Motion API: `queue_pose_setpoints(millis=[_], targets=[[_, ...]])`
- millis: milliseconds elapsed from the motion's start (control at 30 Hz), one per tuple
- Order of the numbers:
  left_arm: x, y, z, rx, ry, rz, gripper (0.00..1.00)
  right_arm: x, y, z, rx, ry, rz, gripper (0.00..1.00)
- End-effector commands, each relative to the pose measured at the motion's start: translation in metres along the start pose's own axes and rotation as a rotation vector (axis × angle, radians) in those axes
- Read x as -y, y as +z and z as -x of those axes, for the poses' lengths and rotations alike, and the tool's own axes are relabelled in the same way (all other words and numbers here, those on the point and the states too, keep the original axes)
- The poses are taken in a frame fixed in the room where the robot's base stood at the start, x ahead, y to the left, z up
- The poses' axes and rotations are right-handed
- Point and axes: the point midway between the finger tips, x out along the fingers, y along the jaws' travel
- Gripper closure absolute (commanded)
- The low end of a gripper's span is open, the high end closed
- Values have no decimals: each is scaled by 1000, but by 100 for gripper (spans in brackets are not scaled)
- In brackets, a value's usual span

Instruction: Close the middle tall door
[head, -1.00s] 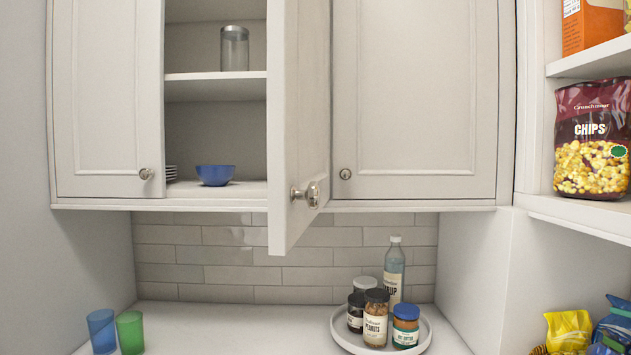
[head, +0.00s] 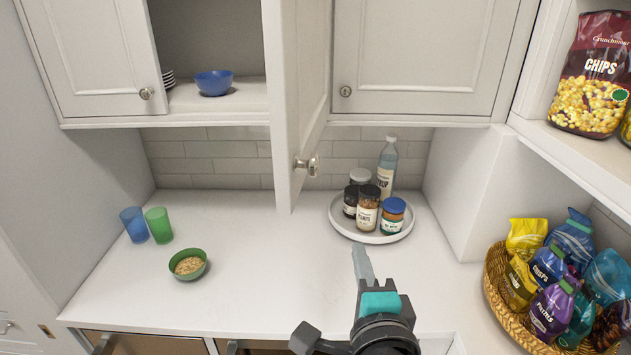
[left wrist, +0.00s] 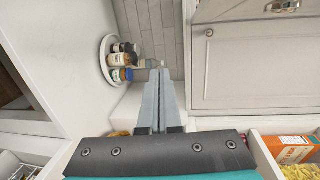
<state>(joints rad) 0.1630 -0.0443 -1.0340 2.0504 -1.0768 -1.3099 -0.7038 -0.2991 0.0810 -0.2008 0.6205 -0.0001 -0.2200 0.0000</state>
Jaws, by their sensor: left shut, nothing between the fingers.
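The middle tall door (head: 303,90) is a pale cabinet door standing open in the head view, swung out toward me. Its round metal knob (head: 312,164) is near its lower free edge. The cabinet behind it shows a blue bowl (head: 213,83) on its bottom shelf. My left gripper (head: 362,255) comes in at the bottom centre, below and right of the door's lower corner and apart from it. Its grey fingers (left wrist: 158,85) are together and empty in the left wrist view. My right gripper is not in view.
A round tray (head: 345,228) with jars and a bottle stands on the counter behind my gripper. A green bowl (head: 188,264) and two cups (head: 158,226) are at left. A snack basket (head: 497,295) is at right. The right door (head: 430,50) is shut.

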Motion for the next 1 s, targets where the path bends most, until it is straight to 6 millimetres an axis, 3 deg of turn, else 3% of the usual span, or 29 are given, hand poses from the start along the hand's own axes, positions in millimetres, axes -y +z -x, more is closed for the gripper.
queue_pose_setpoints(millis=[33, 100, 200, 367, 567, 833, 1000], targets=[[36, 4, 13, 10, -47, 11, 100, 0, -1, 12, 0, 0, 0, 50], [62, 10, 27, 27, -88, 21, 100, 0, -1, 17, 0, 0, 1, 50], [82, 17, 38, 43, -121, 32, 100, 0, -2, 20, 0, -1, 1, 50], [89, 20, 35, 52, -135, 33, 100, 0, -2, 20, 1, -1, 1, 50], [92, 22, 2, 53, -136, 31, 100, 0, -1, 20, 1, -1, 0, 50], [100, 25, -57, 52, -133, 33, 100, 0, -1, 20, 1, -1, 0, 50], [99, 47, -62, 50, -132, 35, 100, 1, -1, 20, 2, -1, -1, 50]])
